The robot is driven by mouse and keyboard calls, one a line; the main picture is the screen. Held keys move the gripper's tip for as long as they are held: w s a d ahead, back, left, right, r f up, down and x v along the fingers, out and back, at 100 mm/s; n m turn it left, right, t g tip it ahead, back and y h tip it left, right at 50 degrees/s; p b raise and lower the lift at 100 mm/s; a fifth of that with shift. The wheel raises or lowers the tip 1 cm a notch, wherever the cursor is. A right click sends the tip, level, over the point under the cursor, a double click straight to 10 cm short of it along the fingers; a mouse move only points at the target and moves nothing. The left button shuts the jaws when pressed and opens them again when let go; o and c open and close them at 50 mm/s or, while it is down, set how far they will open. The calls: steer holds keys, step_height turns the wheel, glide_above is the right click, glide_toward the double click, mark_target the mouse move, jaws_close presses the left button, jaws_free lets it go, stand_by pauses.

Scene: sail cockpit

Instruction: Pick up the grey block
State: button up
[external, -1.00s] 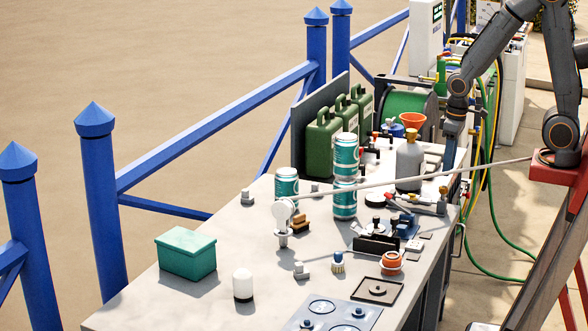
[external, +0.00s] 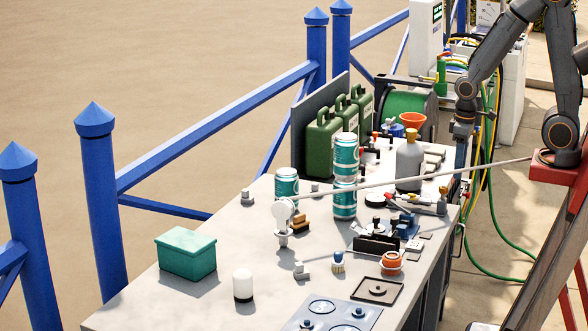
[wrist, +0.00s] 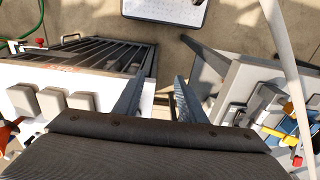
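Several light grey blocks show at the far right end of the workbench in the external view (external: 433,158). In the wrist view, three pale grey blocks (wrist: 51,102) sit in a row on a white surface at left, and a grey piece (wrist: 264,97) lies on the grey top at right. I cannot tell which one is the task's grey block. My gripper (wrist: 157,95) is open and empty, pointing down over the gap between the two surfaces. In the external view my gripper (external: 460,158) hangs just beyond the bench's right edge, touching no block that I can see.
A grey bottle (external: 409,163), stacked cans (external: 345,199) and green canisters (external: 323,143) stand on the workbench (external: 225,297). A long pale rod (external: 420,179) crosses above it. The bench's front left has some bare room. Hoses (external: 491,220) hang at right.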

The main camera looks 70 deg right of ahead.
steer(key=shift+o, duration=1.3)
steer(key=m+y+p, duration=0.2)
steer(key=m+p, duration=0.2)
steer(key=m, duration=1.4)
glide_toward(317, 190)
steer(key=w, duration=0.1)
steer(key=shift+s+a+f+p, duration=0.15)
steer(key=shift+f+p, duration=0.65)
steer(key=shift+f, duration=1.15)
steer(key=shift+s+a+f+p, duration=0.15)
steer(key=shift+f+p, duration=0.65)
steer(key=shift+f, duration=1.1)
